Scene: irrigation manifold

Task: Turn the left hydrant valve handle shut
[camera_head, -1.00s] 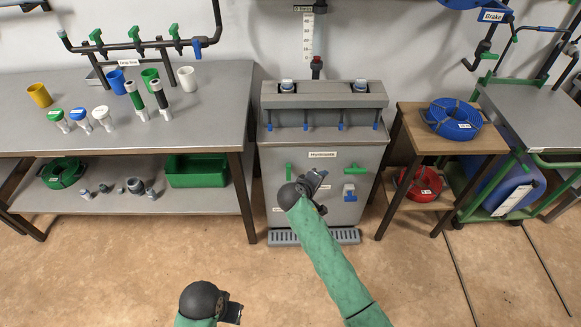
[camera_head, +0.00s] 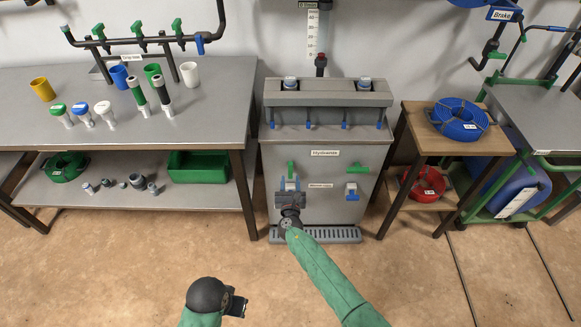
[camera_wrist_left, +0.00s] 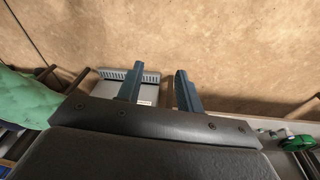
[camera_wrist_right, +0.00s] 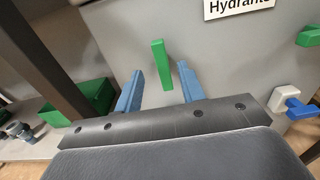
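The left hydrant valve handle (camera_head: 290,169) is a green lever standing upright on the front of the grey hydrant cabinet (camera_head: 330,205). My right gripper (camera_head: 290,184) is in front of the cabinet, just below this handle. In the right wrist view the handle (camera_wrist_right: 161,65) shows between the two blue fingers (camera_wrist_right: 158,82), which are open with gaps on both sides. I cannot tell whether the fingertips reach around it in depth. My left gripper (camera_head: 238,304) is low in front, away from the cabinet; its fingers (camera_wrist_left: 158,88) are open and empty in the left wrist view.
A second green handle (camera_head: 358,167) lies horizontal on the cabinet's right side, above a blue-and-white fitting (camera_head: 351,191). A drain grate (camera_head: 335,235) runs along the cabinet's foot. A metal bench (camera_head: 210,110) stands left and a wooden stand (camera_head: 413,125) right. The floor in front is clear.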

